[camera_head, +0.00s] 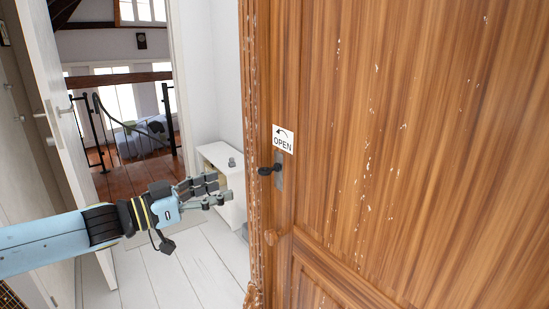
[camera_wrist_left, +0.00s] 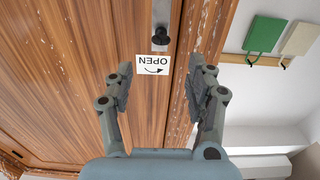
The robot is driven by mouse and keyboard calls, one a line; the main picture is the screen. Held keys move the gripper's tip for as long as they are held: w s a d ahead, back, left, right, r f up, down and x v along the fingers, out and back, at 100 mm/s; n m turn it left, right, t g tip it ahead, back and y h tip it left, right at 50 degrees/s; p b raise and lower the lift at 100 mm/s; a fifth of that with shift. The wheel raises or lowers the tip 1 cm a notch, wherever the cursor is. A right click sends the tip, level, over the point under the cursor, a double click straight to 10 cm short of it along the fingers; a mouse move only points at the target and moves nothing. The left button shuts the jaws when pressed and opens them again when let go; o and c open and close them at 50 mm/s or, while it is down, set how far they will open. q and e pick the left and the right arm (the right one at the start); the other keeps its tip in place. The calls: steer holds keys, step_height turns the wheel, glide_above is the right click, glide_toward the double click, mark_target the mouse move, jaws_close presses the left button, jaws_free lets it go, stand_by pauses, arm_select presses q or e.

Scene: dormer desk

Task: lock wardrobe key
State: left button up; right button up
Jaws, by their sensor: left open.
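The wooden wardrobe (camera_head: 400,120) fills the right of the head view. Its dark key (camera_head: 265,170) sticks out from a metal lock plate (camera_head: 279,172) below a white OPEN sign (camera_head: 283,139) with a curved arrow. My left gripper (camera_head: 222,189) is open and empty, left of the key and slightly lower, apart from it. In the left wrist view the key (camera_wrist_left: 160,38) shows end-on beyond the open fingers (camera_wrist_left: 161,70), with the sign (camera_wrist_left: 152,78) upside down between them. My right gripper is not in view.
A low white cabinet (camera_head: 222,170) stands behind my left gripper. An open white door (camera_head: 55,100) is at the left. The wrist view shows green (camera_wrist_left: 265,35) and pale (camera_wrist_left: 300,38) items on a rail beside the wardrobe. White floorboards (camera_head: 190,270) below are mostly clear.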

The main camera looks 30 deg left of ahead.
mark_target(259, 172)
arm_select(q)
steer(key=x, duration=0.3)
steer(key=p+x, duration=0.1)
steer(key=x, duration=0.2)
steer(key=r+x, duration=0.1)
steer(key=x, duration=0.2)
steer(key=shift+w, duration=0.3)
steer(key=shift+w+d, duration=0.25)
steer(key=shift+w, duration=0.3)
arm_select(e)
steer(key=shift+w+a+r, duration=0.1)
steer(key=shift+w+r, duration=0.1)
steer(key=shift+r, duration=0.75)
arm_select(q)
steer(key=c, duration=1.1)
steer(key=shift+c, duration=0.2)
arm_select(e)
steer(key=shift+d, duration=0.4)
